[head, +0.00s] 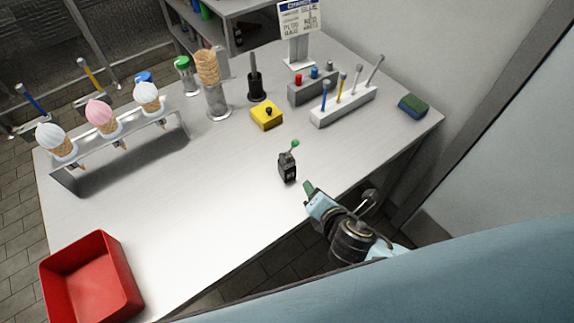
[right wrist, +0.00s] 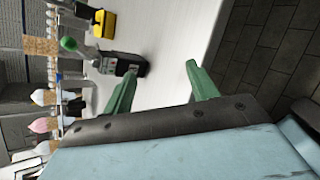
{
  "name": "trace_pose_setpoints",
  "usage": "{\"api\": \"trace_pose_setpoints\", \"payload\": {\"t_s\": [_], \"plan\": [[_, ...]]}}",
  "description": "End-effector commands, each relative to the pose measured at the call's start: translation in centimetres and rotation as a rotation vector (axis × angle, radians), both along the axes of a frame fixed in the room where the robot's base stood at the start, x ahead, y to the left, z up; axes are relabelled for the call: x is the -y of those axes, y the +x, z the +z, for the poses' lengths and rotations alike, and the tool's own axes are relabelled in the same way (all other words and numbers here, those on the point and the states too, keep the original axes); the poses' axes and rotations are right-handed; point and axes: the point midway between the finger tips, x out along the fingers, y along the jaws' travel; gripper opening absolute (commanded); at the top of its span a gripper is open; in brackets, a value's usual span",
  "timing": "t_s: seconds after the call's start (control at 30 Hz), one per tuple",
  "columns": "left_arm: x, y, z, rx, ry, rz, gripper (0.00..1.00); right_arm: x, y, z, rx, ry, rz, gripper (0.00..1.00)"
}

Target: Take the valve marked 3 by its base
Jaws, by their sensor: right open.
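A small black valve (head: 288,170) with a green-knobbed lever stands on the white table near its right front edge. A pale mark shows on its face, too small to read. It also shows in the right wrist view (right wrist: 122,65), its green knob to the left. My right gripper (head: 309,190) is just to the right and front of the valve, at the table edge. In the right wrist view its green fingers (right wrist: 162,72) are apart with nothing between them; the valve lies beyond the left fingertip. My left gripper is not in view.
A yellow block with a black knob (head: 267,115) and a white rack of tools (head: 343,105) stand behind the valve. A cone stand (head: 120,150) is at left, and a red tray (head: 90,280) at the front left. The table between is clear.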

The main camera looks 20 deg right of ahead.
Motion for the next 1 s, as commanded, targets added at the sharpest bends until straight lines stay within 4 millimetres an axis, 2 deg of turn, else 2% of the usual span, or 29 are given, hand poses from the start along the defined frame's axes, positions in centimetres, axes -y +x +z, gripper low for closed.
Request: {"api": "trace_pose_setpoints", "payload": {"t_s": [0.1, 0.2, 0.33, 0.47, 0.8, 1.0], "plan": [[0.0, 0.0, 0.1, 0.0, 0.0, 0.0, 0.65, -1.1, 0.9, 1.0, 0.104, -0.312, 0.282, 0.58], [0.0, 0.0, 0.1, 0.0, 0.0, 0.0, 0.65, -2.0, 1.1, 1.5, 0.175, -0.524, 0.456, 0.58], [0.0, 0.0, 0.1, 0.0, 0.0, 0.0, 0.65, -2.6, 1.0, 1.7, 0.228, -0.687, 0.585, 0.58], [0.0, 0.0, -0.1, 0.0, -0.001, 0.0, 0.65, -3.0, 2.0, 1.3, 0.246, -0.738, 0.622, 0.58], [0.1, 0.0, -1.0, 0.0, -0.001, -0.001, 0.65, -3.9, 7.5, -1.1, 0.244, -0.735, 0.621, 0.58], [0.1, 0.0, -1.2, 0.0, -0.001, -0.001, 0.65, -4.1, 8.7, -1.6, 0.244, -0.735, 0.62, 0.58]]}}
